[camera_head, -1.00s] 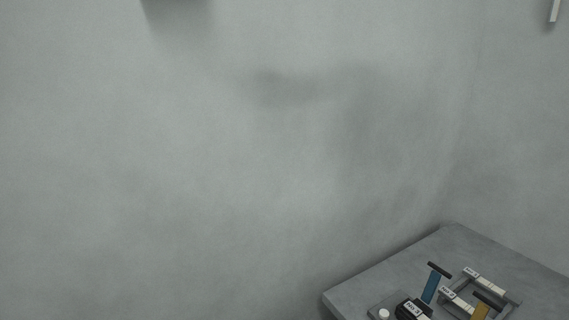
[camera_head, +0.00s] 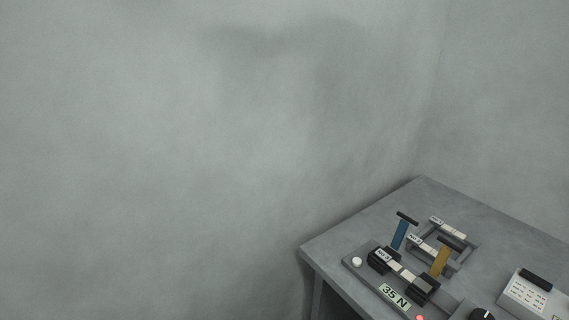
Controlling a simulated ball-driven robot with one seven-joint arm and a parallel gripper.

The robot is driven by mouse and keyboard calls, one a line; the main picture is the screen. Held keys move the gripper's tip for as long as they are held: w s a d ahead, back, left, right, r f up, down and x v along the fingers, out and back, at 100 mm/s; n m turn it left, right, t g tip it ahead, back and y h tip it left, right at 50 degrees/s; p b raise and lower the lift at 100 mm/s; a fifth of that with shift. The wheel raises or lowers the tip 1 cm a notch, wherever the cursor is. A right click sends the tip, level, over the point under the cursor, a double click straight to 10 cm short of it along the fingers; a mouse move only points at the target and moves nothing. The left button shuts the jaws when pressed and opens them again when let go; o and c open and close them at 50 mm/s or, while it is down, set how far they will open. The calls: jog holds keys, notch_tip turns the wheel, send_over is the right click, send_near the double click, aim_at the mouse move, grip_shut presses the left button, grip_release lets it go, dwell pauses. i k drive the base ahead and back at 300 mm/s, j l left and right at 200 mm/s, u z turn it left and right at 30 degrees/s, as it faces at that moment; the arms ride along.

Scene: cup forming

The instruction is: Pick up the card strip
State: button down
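I cannot surely pick out the card strip. A pale strip (camera_head: 403,271) spans two black blocks on a grey fixture (camera_head: 352,264) marked "35 N", at the lower right. More pale, labelled pieces lie on a grey frame (camera_head: 458,264) behind it; these are too small to read well. A blue upright piece (camera_head: 399,235) and a yellow one (camera_head: 440,261), each with a dark top bar, stand by the frame. My gripper is not in view.
The grey table (camera_head: 335,242) stands at the lower right against bare grey walls. A pale panel with a dark block (camera_head: 528,292) sits at the right. A black knob (camera_head: 482,314) and a red button (camera_head: 420,318) show at the bottom edge. The table's far corner is clear.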

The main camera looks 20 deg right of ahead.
aim_at(424, 287)
jog(key=i+j+z, duration=0.3)
jog(key=j, duration=0.25)
jog(key=i+j+z, duration=0.3)
jog(key=j, duration=0.3)
